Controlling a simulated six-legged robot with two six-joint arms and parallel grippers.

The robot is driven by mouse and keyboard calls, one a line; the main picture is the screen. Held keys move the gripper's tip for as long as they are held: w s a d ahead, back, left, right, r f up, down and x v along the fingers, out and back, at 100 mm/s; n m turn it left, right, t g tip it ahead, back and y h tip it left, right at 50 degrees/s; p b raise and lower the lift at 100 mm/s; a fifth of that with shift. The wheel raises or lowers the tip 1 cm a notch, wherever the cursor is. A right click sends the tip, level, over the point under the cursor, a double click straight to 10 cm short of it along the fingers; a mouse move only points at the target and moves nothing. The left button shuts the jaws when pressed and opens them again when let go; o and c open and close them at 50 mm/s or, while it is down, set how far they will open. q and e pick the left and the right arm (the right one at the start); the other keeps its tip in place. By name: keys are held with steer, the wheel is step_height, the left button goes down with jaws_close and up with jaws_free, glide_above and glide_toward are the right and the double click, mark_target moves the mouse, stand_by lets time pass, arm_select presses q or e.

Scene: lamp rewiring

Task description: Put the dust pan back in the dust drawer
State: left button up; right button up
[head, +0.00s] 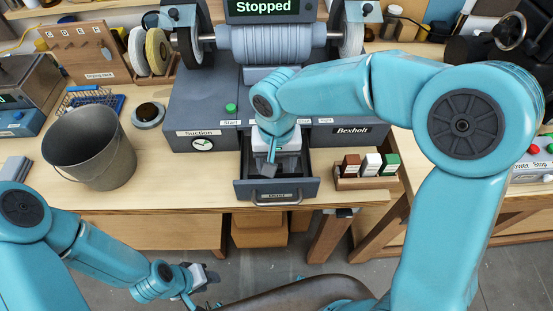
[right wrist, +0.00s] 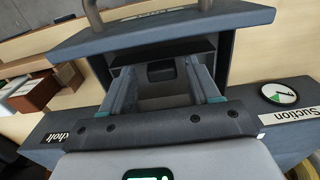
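The dust drawer (head: 277,190) is pulled out of the front of the dark grey machine, its handle facing the table edge. In the right wrist view the drawer front (right wrist: 165,38) shows across the top. My right gripper (head: 268,168) points down over the open drawer. Its two fingers (right wrist: 162,88) are apart there, with a small dark block (right wrist: 161,73) between and beyond their tips. I cannot tell whether this block is the dust pan's grip; the pan is not clearly seen. My left gripper (head: 208,285) is low in front of the table, its finger gap unclear.
A grey metal bucket (head: 88,150) stands on the table at left. A wooden holder (head: 367,182) with small coloured boxes sits right of the drawer. A round dark disc (head: 148,114) lies near the machine's left end. The display above reads Stopped.

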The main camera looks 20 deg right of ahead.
steer(key=shift+w+r, duration=0.1)
steer(key=shift+r, duration=0.1)
step_height(320, 180, up, 12)
stand_by(0.4)
steer(key=shift+f, duration=0.1)
steer(key=shift+s, duration=0.2)
